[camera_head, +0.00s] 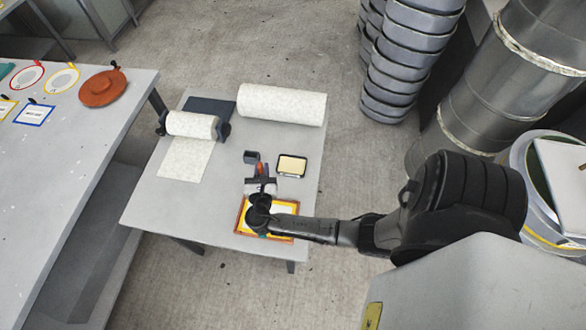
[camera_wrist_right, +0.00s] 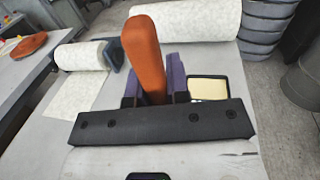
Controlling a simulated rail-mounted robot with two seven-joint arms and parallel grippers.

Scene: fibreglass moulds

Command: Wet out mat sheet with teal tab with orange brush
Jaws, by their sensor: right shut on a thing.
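The orange brush (camera_head: 262,169) is upright in my right gripper (camera_head: 262,188), and its orange handle (camera_wrist_right: 143,50) rises between the two fingers in the right wrist view. The right gripper is shut on it. Below the gripper a white mat sheet lies in an orange and yellow frame (camera_head: 240,217) at the front of the small table. A small teal patch shows at the frame's front edge, partly behind the arm. The brush's bristles are hidden, so I cannot tell whether they touch the sheet. My left gripper is not in view.
A black tray with a cream pad (camera_head: 291,165) and a dark grey holder (camera_head: 250,157) stand behind the gripper. White rolls (camera_head: 282,104) lie at the table's back. The table's left front is clear. A long bench (camera_head: 75,150) stands left; stacked buckets (camera_head: 405,60) stand behind right.

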